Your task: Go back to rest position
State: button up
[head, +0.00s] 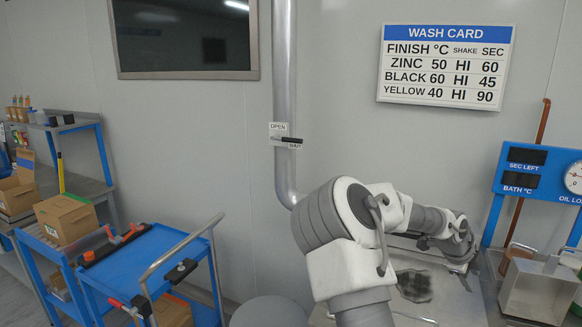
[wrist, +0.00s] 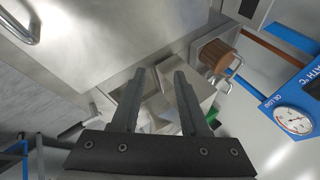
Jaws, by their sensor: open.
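My gripper (wrist: 158,74) shows in the wrist view as two dark parallel fingers, spread apart with nothing held between them. Beyond the fingers is a pale metal box-like thing, partly hidden by them. In the head view my arm rises from the bottom centre, bends and reaches to the right over a steel worktop (head: 455,305). Its far end is near the worktop's back right, and the fingertips are too small there to make out.
A steel container (head: 538,290) stands right of my arm, below a blue panel with a gauge (head: 574,178). A brown round thing (wrist: 215,54) is close right of the fingers. A vertical pipe (head: 284,100) runs behind my arm.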

jog(key=s+a+n+y, duration=0.1)
jog(key=a+n, duration=0.1)
jog(key=a, duration=0.2)
jog(key=s+a+r+n+y, duration=0.1)
jog(key=a+n+y, duration=0.1)
jog(key=a, duration=0.2)
jog(key=s+a+n+t+y, duration=0.1)
jog(key=s+a+n+y, duration=0.1)
jog(key=a, duration=0.2)
jog(key=shift+a+r, duration=0.25)
jog(key=s+a+r+n+t+y, duration=0.1)
jog(key=s+a+r+n+y, duration=0.1)
jog(key=s+a+r+n, duration=0.3)
jog(key=s+a+r+n+y, duration=0.1)
jog(key=a+r+n, duration=0.15)
jog(key=a, duration=0.55)
jog(key=s+a+r+n, duration=0.2)
jog(key=s+a+n, duration=0.2)
jog(key=s+n, duration=0.3)
jog(key=s+a+r+n+t, duration=0.1)
jog(key=s+a+r+n, duration=0.2)
jog(key=s+a+n, duration=0.2)
jog(key=s+n, duration=0.2)
jog(key=s, duration=0.1)
jog(key=shift+a+r+n+t+h, duration=0.15)
jog(key=shift+a+n+t+h, duration=0.15)
jog(key=shift+n+h, duration=0.1)
jog(key=shift+d, duration=0.15)
